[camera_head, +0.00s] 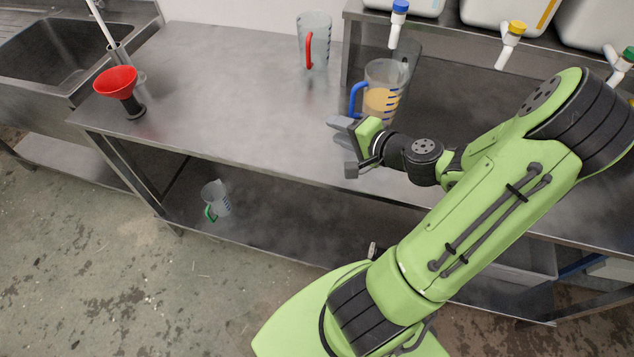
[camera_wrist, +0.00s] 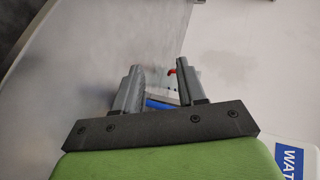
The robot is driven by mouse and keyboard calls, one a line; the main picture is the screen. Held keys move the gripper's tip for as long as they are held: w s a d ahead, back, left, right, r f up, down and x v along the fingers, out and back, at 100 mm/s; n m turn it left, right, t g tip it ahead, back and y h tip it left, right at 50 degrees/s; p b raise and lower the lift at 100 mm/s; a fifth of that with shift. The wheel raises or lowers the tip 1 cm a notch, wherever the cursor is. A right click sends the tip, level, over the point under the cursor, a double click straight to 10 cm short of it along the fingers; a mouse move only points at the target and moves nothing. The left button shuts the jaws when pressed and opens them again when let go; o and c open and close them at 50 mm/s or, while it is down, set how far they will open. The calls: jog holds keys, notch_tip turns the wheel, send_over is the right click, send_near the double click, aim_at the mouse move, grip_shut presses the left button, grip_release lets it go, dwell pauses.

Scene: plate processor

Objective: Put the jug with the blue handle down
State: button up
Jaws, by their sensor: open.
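The jug with the blue handle (camera_head: 384,88) stands upright, as far as I can see, near the shelf edge on the steel counter, with yellowish liquid inside. Its blue handle (camera_head: 356,98) faces left in the head view. My gripper (camera_head: 345,146) is open, just in front of and below the handle there, and hides the jug's foot. In the wrist view my gripper (camera_wrist: 158,88) has its two fingers apart, and a blue strip (camera_wrist: 160,103), likely the handle, shows between them. I cannot tell whether a finger touches it.
A jug with a red handle (camera_head: 314,42) stands at the back of the counter (camera_head: 220,90). A red funnel (camera_head: 116,82) is at the left, near the sink. Blue, yellow and green taps hang at the upper right. A green-handled jug (camera_head: 216,199) lies on the lower shelf.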

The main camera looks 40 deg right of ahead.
jog(key=s+a+f+n+g+y, duration=0.1)
jog(key=s+a+n+g, duration=0.1)
jog(key=a+n+g, duration=0.75)
jog(key=s+a+r+n+t+h, duration=0.1)
jog(key=s+a+r+n+h, duration=0.2)
jog(key=s+a+r, duration=0.6)
jog(key=s+r+n, duration=0.2)
jog(key=s, duration=0.2)
jog(key=shift+a, duration=0.25)
jog(key=shift+t, duration=0.25)
